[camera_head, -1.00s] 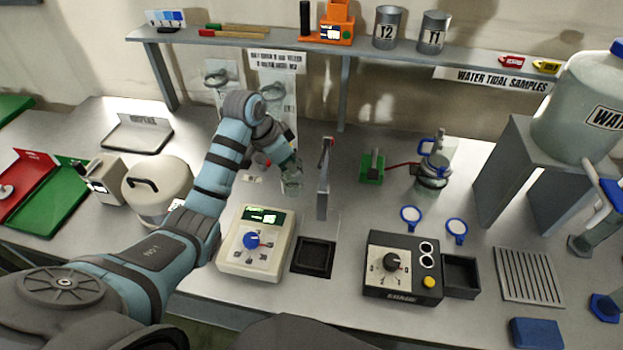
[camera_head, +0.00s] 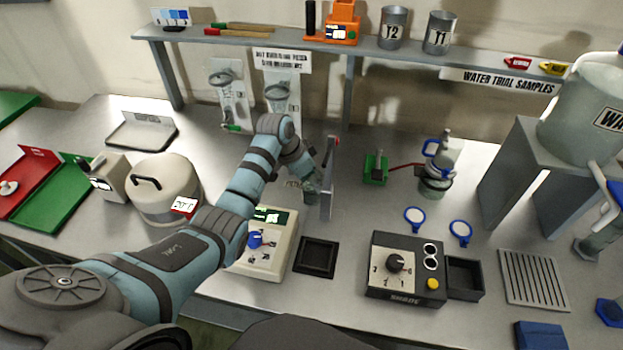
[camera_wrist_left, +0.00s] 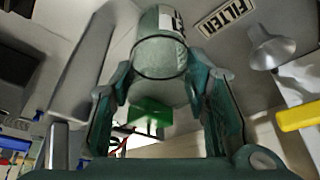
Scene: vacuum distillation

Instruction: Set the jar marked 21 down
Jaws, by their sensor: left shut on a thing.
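My left gripper (camera_head: 307,182) is shut on a clear greenish jar (camera_head: 311,196). It holds the jar over the back of the bench, just left of a grey upright plate (camera_head: 327,180). In the left wrist view the jar (camera_wrist_left: 160,62) sits between the two fingers, with part of a black-and-white label at its edge. I cannot read its number. I cannot tell whether the jar's base touches the bench. My right gripper is not in view.
A cream device with a blue knob (camera_head: 255,240) and a black square pad (camera_head: 317,258) lie in front of the jar. A green block (camera_head: 375,170) and a glass vessel (camera_head: 434,182) stand to the right. The wrist view shows a FILTER label (camera_wrist_left: 226,17).

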